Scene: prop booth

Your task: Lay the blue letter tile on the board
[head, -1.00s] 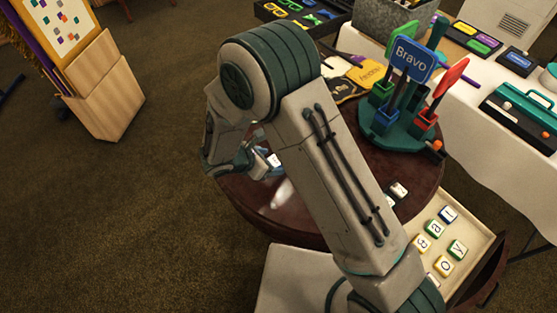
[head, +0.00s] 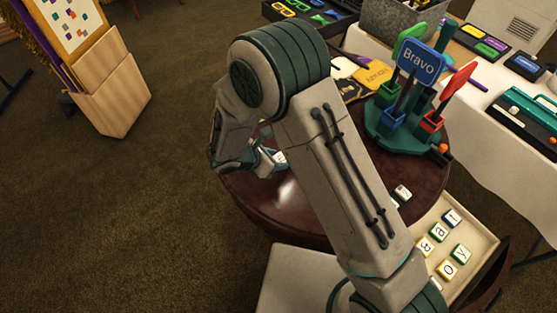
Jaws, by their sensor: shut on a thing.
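My gripper (head: 268,161) is at the left rim of the round dark-red table (head: 240,195), partly hidden behind my own arm. It is shut on a small tile (head: 280,157) with a white face and bluish side, held at or just above the table; I cannot tell if it touches. No letter can be read on it. The board is not clearly visible; my arm covers the middle of the table. A small dark piece with a white top (head: 402,192) shows just right of my arm on the table.
An open drawer (head: 487,232) at the lower right holds several letter tiles, one of them blue-sided (head: 452,217). A teal stand (head: 385,135) with a blue "Bravo" sign (head: 420,61) and other paddles stands at the table's back. A wooden box stand (head: 115,100) is at the left.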

